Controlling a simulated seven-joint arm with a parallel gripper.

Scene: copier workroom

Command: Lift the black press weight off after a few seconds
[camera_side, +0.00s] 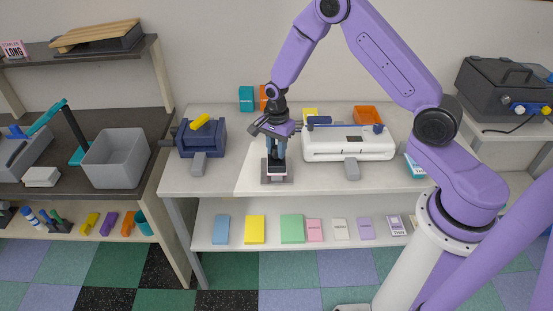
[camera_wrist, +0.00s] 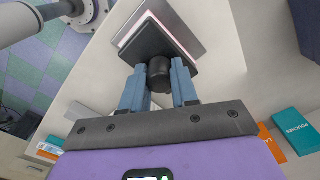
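The black press weight (camera_wrist: 150,42) is a dark square block with a round black knob (camera_wrist: 159,76) on top. It sits level over a thin pink-and-white layer on a grey base plate (camera_wrist: 186,20). In the side view the weight (camera_side: 276,163) stands on the grey base plate (camera_side: 277,179) at the front of the white table. My gripper (camera_wrist: 159,70) points down from above, its two blue-grey fingers on either side of the knob. They appear to be against it, with no clear gap. In the side view my gripper (camera_side: 276,152) hides most of the knob.
A dark blue device (camera_side: 201,139) stands left of the press, and a white machine (camera_side: 348,145) stands close on its right. Teal and orange boxes (camera_side: 246,98) are behind. Coloured pads (camera_side: 255,229) lie on the shelf below. A grey bin (camera_side: 115,158) is on the left bench.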

